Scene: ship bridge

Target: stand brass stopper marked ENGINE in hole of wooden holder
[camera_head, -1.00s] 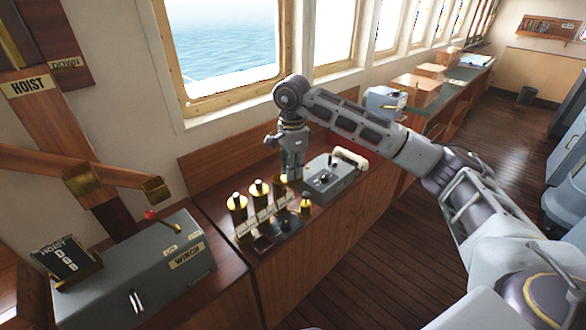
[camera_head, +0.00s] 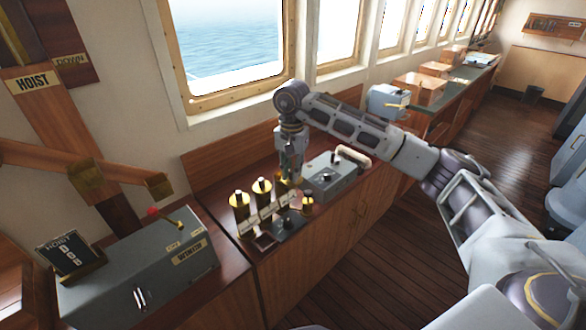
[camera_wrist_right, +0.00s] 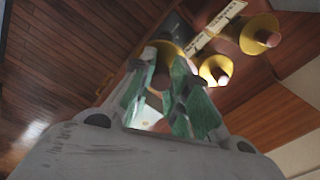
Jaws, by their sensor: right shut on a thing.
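My right gripper (camera_head: 291,178) points down at the back of the group of brass stoppers on the counter. In the right wrist view its green-padded fingers (camera_wrist_right: 168,88) are closed on a brass piece (camera_wrist_right: 170,48), mostly hidden between and behind them. Two tall brass stoppers (camera_head: 239,207) (camera_head: 263,190) stand at the left of the group, and a shorter brass one (camera_head: 307,201) stands at the right. My left gripper is not in view.
A grey control box (camera_head: 328,172) with a white roll-like handle is close on the right of the gripper. The grey WINCH box (camera_head: 140,265) with a red-knobbed lever stands at left. Wooden HOIST beams rise at far left. The window wall is behind.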

